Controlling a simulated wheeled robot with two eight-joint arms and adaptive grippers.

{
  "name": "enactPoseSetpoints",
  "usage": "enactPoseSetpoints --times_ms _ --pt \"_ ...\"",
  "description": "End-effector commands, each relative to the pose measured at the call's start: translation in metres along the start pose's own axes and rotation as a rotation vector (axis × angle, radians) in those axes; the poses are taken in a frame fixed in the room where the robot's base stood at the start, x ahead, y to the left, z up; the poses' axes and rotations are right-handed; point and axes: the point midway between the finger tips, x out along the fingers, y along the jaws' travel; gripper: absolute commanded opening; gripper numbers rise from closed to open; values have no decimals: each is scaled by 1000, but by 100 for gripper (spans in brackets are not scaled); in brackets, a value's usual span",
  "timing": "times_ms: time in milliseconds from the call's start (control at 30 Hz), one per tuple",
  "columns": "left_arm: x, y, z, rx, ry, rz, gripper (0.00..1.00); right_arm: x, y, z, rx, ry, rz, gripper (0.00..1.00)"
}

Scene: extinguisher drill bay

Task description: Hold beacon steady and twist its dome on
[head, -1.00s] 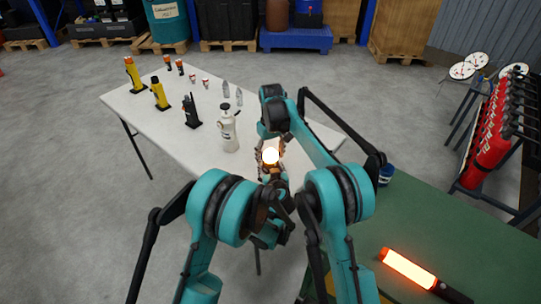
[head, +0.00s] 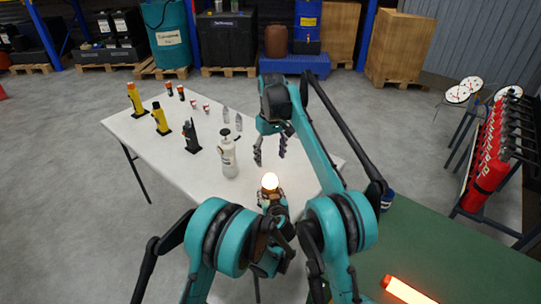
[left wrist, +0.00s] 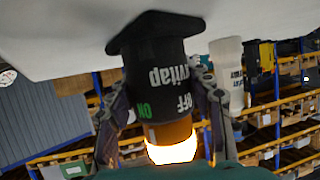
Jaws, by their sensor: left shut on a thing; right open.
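The beacon has a black base (left wrist: 160,65) with ON and OFF lettering, upside down in the left wrist view. Its flared foot is against the white table. An amber part with a glowing dome (head: 270,181) tops it; the dome also shows in the left wrist view (left wrist: 173,152). I cannot tell whether the dome is fully seated. My left gripper (left wrist: 163,112) is shut on the beacon, a finger on each side of the base. In the head view, my arm hides most of the base. My right gripper (head: 270,149) is open and empty, above and apart from the dome.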

Motion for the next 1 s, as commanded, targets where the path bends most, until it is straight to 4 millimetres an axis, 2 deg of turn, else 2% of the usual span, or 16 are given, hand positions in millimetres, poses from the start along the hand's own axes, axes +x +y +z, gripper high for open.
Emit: enactPoseSetpoints --times_ms 367,400,467,800,867,1000 --pt "0 0 0 0 0 0 6 -1 0 0 0 0 0 66" --pt "0 0 0 0 0 0 62 -1 0 0 0 0 0 66" --pt "0 0 0 0 0 0 75 -1 0 0 0 0 0 66" --pt "-2 0 0 0 0 0 75 -1 0 0 0 0 0 66" --pt "-7 0 0 1 0 1 75 -1 0 0 0 0 0 66" --pt "-29 1 0 0 0 2 75 -1 0 0 0 0 0 66"
